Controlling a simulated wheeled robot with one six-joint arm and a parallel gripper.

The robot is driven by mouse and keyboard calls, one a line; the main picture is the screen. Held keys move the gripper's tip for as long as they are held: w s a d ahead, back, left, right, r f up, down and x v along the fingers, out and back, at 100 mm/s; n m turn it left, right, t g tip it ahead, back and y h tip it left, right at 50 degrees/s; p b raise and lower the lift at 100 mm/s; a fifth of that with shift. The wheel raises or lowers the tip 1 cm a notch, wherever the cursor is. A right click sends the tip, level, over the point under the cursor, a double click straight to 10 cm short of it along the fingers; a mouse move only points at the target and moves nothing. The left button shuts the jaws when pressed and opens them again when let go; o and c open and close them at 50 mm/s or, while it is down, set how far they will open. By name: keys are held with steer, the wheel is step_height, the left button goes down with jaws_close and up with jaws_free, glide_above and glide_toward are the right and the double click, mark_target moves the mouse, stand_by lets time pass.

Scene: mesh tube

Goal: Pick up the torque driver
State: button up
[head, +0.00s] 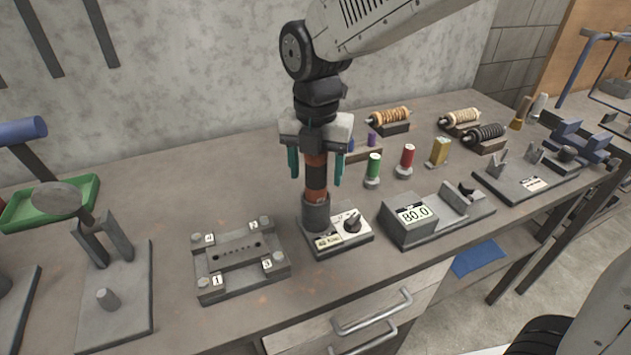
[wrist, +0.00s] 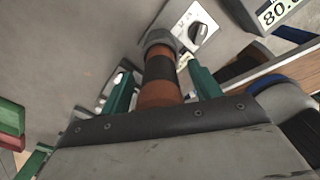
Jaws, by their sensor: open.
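The torque driver (head: 316,177) has an orange and black handle and stands upright in a grey socket (head: 317,213) on a small base with a dial. It also shows in the wrist view (wrist: 161,76), with the grey socket at its far end. My gripper (head: 316,178) is above the base, pointing down, with its green fingers apart on either side of the handle. In the wrist view the fingers (wrist: 163,88) flank the handle, with a gap on each side. The top of the driver is hidden by my gripper.
A numbered grey fixture plate (head: 240,262) sits left of the base. A device reading 80.0 (head: 415,213) is at its right. Green (head: 374,168) and red (head: 407,158) spools stand close behind, on the right. The bench front edge is near.

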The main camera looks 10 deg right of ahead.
steer(key=c, duration=1.2)
steer(key=shift+c, duration=0.2)
